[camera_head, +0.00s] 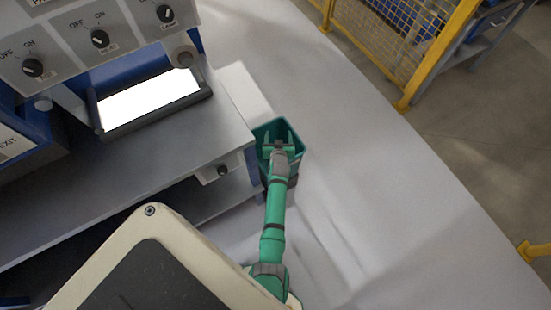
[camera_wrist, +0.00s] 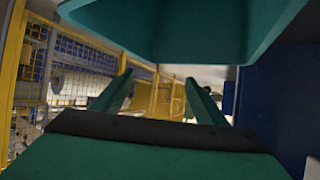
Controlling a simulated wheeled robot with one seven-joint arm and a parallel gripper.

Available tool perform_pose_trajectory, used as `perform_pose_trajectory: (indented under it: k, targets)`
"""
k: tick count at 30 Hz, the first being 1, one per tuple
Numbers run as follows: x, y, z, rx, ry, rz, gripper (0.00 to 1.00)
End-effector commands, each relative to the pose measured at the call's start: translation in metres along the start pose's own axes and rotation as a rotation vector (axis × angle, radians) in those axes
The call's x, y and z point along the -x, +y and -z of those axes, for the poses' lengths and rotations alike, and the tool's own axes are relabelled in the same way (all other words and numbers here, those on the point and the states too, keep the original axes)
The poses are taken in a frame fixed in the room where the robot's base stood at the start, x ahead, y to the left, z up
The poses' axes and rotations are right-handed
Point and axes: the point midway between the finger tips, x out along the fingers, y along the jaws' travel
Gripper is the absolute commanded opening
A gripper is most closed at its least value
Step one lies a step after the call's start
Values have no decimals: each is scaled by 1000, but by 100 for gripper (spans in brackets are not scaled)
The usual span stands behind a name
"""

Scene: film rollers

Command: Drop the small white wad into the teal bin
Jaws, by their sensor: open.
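The teal bin (camera_head: 262,134) stands on the pale floor at the right end of the grey workbench. My gripper (camera_head: 279,145) overlaps the bin's opening in the head view; I cannot tell whether it is above the rim or inside. In the wrist view my gripper (camera_wrist: 157,88) shows two green fingers spread apart with nothing between them. A large teal surface (camera_wrist: 180,30) fills the top of the wrist view, close to the fingers; it looks like part of the bin. I cannot see the small white wad in either view.
The grey workbench (camera_head: 150,160) with a control panel (camera_head: 95,40) and a bright lit screen (camera_head: 150,100) lies left of the bin. A yellow mesh fence (camera_head: 400,35) stands at the upper right. The floor right of the bin is clear.

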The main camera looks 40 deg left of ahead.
Motion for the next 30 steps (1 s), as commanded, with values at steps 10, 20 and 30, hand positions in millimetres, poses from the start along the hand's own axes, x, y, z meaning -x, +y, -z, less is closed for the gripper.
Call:
perform_pose_trajectory:
  k: [10,20,30]
  targets:
    - [41,0,-2,-1,-1,-1,66]
    - [93,0,-1,-1,0,0,66]
    - [107,0,0,-1,-1,0,66]
